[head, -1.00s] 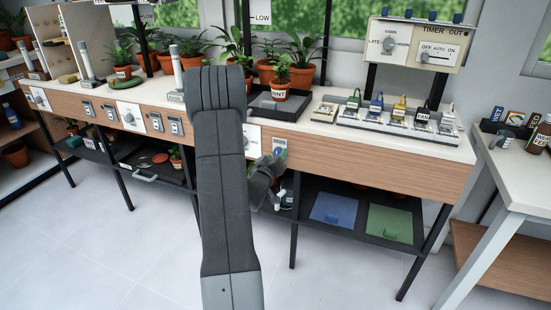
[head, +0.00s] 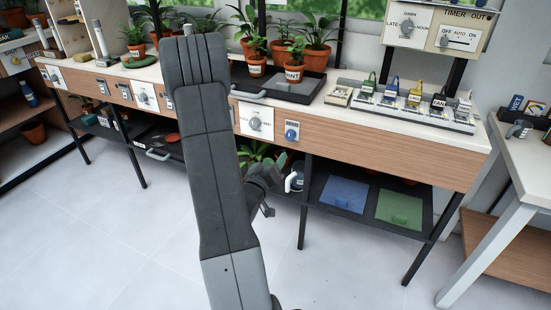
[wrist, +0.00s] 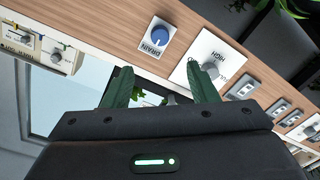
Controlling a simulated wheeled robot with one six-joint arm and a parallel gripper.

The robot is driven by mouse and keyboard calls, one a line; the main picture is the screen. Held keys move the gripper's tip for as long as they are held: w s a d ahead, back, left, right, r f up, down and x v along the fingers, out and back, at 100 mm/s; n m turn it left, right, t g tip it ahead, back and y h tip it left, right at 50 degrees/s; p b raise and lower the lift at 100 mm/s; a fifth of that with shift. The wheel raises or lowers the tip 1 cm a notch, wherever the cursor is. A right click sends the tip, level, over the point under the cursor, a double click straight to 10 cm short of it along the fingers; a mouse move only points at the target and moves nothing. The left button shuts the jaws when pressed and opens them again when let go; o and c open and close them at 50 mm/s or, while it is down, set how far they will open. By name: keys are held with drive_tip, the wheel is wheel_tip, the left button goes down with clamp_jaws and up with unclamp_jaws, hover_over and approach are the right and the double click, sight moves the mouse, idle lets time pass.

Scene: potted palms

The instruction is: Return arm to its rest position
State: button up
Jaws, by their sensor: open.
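My gripper (head: 268,197) hangs in front of the bench, below its wooden front edge, beside my raised arm in the head view. In the wrist view my gripper (wrist: 161,84) shows two green fingers spread apart with nothing held between them. The blue DRAIN knob (head: 292,134) is on the bench front, above and apart from my gripper. The DRAIN knob (wrist: 160,35) also shows beyond the fingers in the wrist view. A grey dial (head: 255,124) on a white plate sits left of it; my arm covers part of the bench behind.
The bench's lower shelf holds a blue panel (head: 344,195) and a green panel (head: 400,206). A black tray (head: 310,90) with labelled pots stands on top. A side table (head: 527,165) is at the right. The tiled floor (head: 120,250) in front is clear.

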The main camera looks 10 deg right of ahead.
sight(289, 137)
drive_tip(key=b+x, duration=0.1)
drive_tip(key=x, duration=1.3)
drive_tip(key=shift+a, duration=0.1)
